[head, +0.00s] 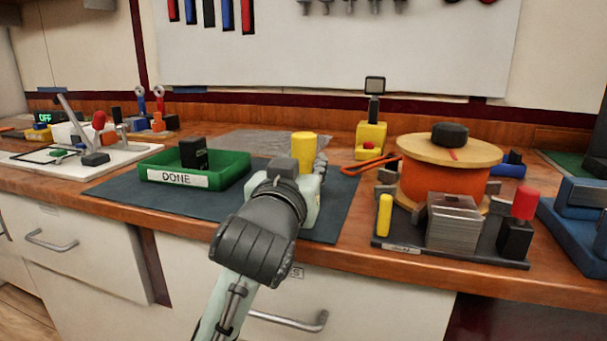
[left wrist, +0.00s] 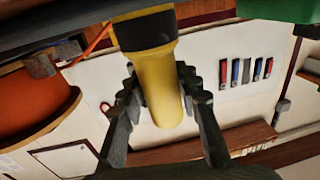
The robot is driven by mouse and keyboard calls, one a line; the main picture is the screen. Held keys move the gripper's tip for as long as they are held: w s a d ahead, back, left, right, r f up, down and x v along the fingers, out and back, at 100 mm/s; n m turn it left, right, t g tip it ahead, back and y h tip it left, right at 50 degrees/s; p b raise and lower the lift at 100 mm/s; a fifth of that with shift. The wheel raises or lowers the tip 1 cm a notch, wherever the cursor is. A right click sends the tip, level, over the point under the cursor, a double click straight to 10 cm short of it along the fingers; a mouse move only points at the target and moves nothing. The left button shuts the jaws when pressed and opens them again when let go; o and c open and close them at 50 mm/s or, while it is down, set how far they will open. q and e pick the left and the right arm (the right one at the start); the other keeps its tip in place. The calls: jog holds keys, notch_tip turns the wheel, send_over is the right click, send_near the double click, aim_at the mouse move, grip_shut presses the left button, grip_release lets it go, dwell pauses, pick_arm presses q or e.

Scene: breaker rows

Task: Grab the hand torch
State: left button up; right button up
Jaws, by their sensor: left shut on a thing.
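The hand torch (head: 304,146) is yellow, and its upper part shows above my left gripper (head: 316,166) in the head view. In the left wrist view the torch (left wrist: 157,98) has a yellow body and a wider black end at the top of the picture. The fingers of my left gripper (left wrist: 160,78) lie on both sides of the yellow body and are shut on it. In the head view the gripper and wrist hide the torch's lower part, so I cannot tell there whether it touches the mat. My right gripper is not in view.
A green tray (head: 162,174) marked DONE, holding a black block (head: 194,153), stands on the dark mat (head: 125,192) at left. An orange spool (head: 440,185) and a dark fixture plate (head: 400,247) stand close at right. A yellow lamp (head: 370,138) stands behind.

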pick_arm(q)
grip_shut()
jog(key=shift+r, duration=0.1)
